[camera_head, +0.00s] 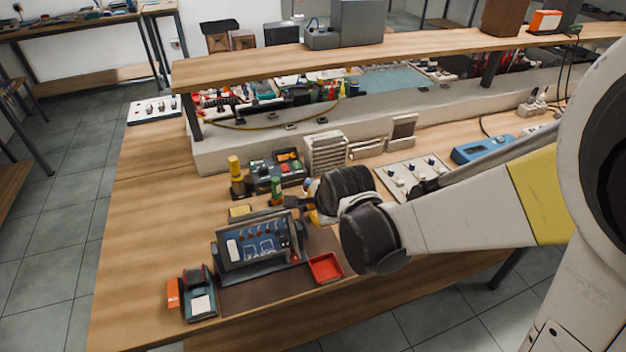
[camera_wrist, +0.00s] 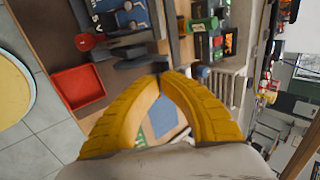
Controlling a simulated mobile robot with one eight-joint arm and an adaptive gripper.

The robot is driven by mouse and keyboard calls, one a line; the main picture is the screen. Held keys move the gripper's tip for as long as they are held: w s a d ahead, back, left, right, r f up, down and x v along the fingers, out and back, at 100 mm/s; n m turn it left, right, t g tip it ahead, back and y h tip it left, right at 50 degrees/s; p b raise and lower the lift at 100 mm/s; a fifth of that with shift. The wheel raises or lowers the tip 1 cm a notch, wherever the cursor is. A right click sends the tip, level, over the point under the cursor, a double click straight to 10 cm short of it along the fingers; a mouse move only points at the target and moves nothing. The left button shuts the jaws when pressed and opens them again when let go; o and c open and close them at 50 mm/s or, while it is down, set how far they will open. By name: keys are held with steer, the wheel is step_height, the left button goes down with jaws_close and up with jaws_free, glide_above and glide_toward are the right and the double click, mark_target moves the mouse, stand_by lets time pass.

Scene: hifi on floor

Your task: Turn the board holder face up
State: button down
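The board holder (camera_head: 221,252) is a dark frame on the workbench. A blue circuit board (camera_head: 258,249) in it shows its component side, tilted up toward the head camera. Part of the holder (camera_wrist: 138,50) also shows at the top left of the wrist view. My gripper has yellow fingers (camera_wrist: 162,76), drawn together at the tips around a thin dark part at the holder's edge. The contact itself is partly hidden. In the head view my wrist hides most of the gripper, at the holder's right end.
A red tray (camera_head: 325,267) lies right of the holder, near the bench's front edge. A small device (camera_head: 199,305) stands at front left. Behind the holder are a yellow-topped cylinder (camera_head: 236,178) and a box with coloured parts (camera_head: 280,169). The bench's left side is clear.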

steer(key=shift+w+a+g+h+p, duration=0.1)
steer(key=shift+w+g+h+p, duration=0.1)
steer(key=shift+w+g+p, duration=0.45)
steer(key=shift+w+a+g+h+p, duration=0.1)
steer(key=shift+g+h+p, duration=0.1)
steer(key=shift+g, duration=0.75)
stand_by(0.7)
steer(key=shift+w+a+f+g+h, duration=0.1)
steer(key=shift+w+f+g+h, duration=0.15)
steer(key=shift+g, duration=0.4)
steer(key=shift+w+a+f+g+h, duration=0.15)
steer(key=shift+w+g, duration=0.15)
steer(key=shift+g, duration=0.35)
steer(key=shift+w+f, duration=0.1)
steer(key=shift+w, duration=0.2)
stand_by(1.1)
stand_by(0.7)
